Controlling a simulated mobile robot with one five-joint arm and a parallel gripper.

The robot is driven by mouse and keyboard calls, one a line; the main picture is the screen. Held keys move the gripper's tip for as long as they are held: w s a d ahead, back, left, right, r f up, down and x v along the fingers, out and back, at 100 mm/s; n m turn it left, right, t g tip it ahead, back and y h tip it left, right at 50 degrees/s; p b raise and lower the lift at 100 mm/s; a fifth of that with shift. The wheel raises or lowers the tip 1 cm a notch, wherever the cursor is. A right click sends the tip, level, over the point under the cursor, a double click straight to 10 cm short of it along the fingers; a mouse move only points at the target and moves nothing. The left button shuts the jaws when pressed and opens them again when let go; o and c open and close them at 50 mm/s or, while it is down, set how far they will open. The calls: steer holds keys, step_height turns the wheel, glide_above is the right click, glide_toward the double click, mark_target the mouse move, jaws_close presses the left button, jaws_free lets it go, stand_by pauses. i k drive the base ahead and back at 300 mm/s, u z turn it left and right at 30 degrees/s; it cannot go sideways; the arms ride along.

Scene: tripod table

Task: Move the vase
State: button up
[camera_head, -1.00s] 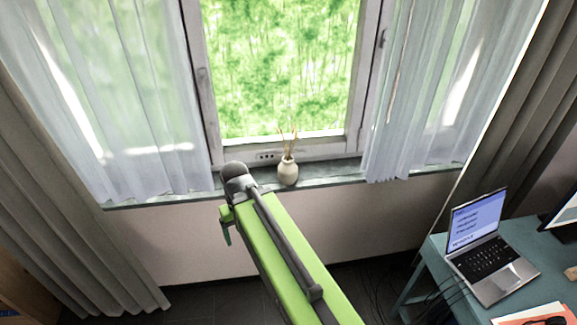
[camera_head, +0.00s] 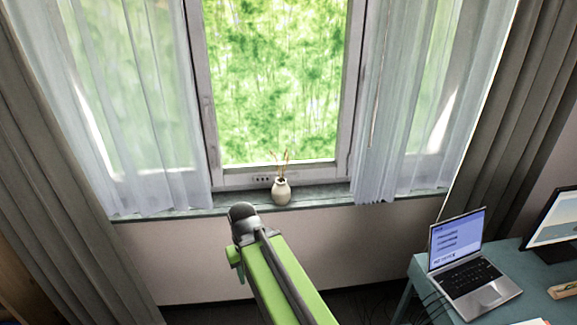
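The vase (camera_head: 281,192) is a small cream, round-bodied pot with a few thin dry stems. It stands upright on the grey-green windowsill (camera_head: 322,196), in front of the window frame. My green arm reaches up from the bottom of the view, and its dark rounded end lies below and left of the vase, apart from it in the picture. The fingers of my gripper cannot be made out. Nothing is seen held.
Grey drapes (camera_head: 60,190) hang further out. A teal desk (camera_head: 535,275) with a laptop (camera_head: 465,262) and a monitor (camera_head: 555,222) stands at the right.

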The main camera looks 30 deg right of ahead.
mark_target(280, 191)
steer(key=z, duration=0.35)
steer(key=i, duration=1.1)
steer(key=u, duration=1.1)
steer(key=k, duration=0.9)
steer(key=z, duration=0.15)
steer(key=i, duration=0.9)
steer(key=u, duration=0.1)
